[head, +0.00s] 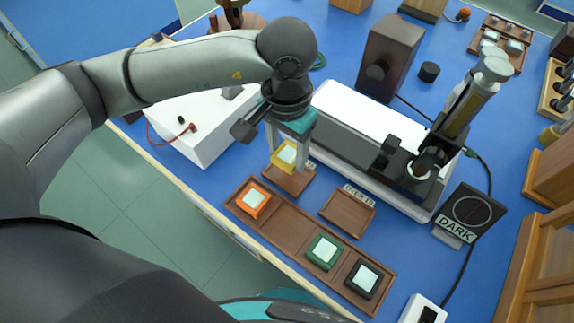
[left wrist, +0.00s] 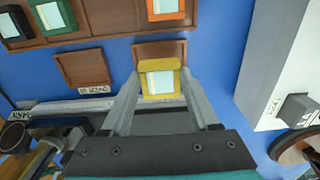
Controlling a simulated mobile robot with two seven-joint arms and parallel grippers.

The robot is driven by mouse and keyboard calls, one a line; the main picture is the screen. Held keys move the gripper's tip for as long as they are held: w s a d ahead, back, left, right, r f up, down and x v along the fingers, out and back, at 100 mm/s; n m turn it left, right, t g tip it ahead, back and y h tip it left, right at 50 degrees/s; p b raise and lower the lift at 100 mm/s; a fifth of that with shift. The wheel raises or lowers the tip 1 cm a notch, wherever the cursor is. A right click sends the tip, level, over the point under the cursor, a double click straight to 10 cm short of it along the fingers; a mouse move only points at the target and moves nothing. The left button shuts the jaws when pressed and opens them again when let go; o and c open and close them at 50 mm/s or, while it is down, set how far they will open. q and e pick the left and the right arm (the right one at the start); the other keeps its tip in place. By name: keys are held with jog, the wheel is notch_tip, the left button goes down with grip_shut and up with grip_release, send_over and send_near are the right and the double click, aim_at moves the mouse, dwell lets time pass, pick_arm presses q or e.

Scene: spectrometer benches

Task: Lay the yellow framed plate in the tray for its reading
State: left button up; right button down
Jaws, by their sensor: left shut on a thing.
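The yellow framed plate (head: 284,157) has a pale square centre. My left gripper (head: 287,150) is shut on it, pointing down, and it also shows between the two fingers in the left wrist view (left wrist: 160,80). A small brown wooden tray (head: 296,188) with a label at its edge lies just below and behind the plate, partly hidden by it; it also shows in the left wrist view (left wrist: 150,50). I cannot tell whether the plate touches this tray. A second small labelled tray (head: 347,214) beside it is empty. My right gripper is not in view.
A long wooden rack (head: 289,236) holds orange (head: 253,200), green (head: 323,252) and black (head: 363,279) framed plates with a bare stretch between. A white-and-grey instrument (head: 355,130) stands behind the trays. A white box (head: 195,130) is left, a DARK sign (head: 470,214) right.

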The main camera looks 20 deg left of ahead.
aim_at(287, 176)
pick_arm(q)
jog(key=shift+f, duration=0.6)
jog(key=shift+f+b, duration=0.35)
jog(key=shift+f, duration=1.6)
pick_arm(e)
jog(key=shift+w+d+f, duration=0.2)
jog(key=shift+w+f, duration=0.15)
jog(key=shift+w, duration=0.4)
pick_arm(q)
jog(key=shift+f, duration=0.15)
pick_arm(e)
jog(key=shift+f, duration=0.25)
pick_arm(q)
jog(key=o, duration=1.3)
jog(key=shift+o, duration=0.2)
jog(key=shift+r, duration=0.35)
notch_tip(287, 176, up, 11)
jog(key=shift+p, duration=0.85)
jog(key=shift+r, duration=0.35)
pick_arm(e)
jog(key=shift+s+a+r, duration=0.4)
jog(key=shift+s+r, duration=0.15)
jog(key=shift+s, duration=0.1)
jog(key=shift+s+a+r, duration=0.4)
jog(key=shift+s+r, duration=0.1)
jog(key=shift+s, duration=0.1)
